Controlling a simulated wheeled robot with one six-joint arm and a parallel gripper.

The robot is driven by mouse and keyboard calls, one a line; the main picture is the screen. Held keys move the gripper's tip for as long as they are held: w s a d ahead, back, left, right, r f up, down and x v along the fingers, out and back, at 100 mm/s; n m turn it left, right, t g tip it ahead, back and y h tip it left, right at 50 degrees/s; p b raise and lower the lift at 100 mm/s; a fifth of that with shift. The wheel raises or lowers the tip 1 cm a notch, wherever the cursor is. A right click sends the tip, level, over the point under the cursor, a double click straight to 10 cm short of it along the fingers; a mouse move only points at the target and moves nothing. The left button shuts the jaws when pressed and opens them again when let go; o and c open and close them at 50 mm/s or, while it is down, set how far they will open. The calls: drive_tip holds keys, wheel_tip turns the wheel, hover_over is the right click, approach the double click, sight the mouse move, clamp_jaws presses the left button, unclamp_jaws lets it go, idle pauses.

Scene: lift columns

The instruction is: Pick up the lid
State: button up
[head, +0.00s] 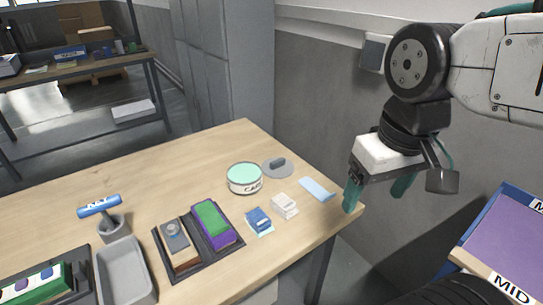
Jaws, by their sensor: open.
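The lid (277,167) is a flat grey disc with a dark raised handle. It lies on the wooden table (170,190) near the back right edge, just behind and right of a round tin (245,178) with a mint-green top and lettering that starts "CA". My gripper (376,192), with teal fingers, is open and empty. It hangs at the table's right corner, right of the lid and clearly apart from it in the picture.
A light blue flat piece (317,189) and small white (285,206) and blue (259,221) boxes lie before the lid. A dark tray (201,269) holds two blocks. A grey bin (124,275) stands left. A drawer marked MID (505,240) is at lower right. A wall stands behind.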

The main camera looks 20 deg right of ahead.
drive_tip(key=w+n, duration=0.1)
drive_tip(key=w, duration=1.1)
drive_tip(key=n, duration=0.3)
hover_over(278, 160)
drive_tip(key=s, duration=0.1)
drive_tip(key=f, duration=1.4)
drive_tip(key=shift+d, duration=0.3)
drive_tip(key=f, duration=0.5)
drive_tip(key=shift+w+a+f, duration=0.25)
drive_tip(key=shift+w+a, duration=0.05)
drive_tip(key=shift+w, duration=0.05)
drive_tip(key=c, duration=1.1)
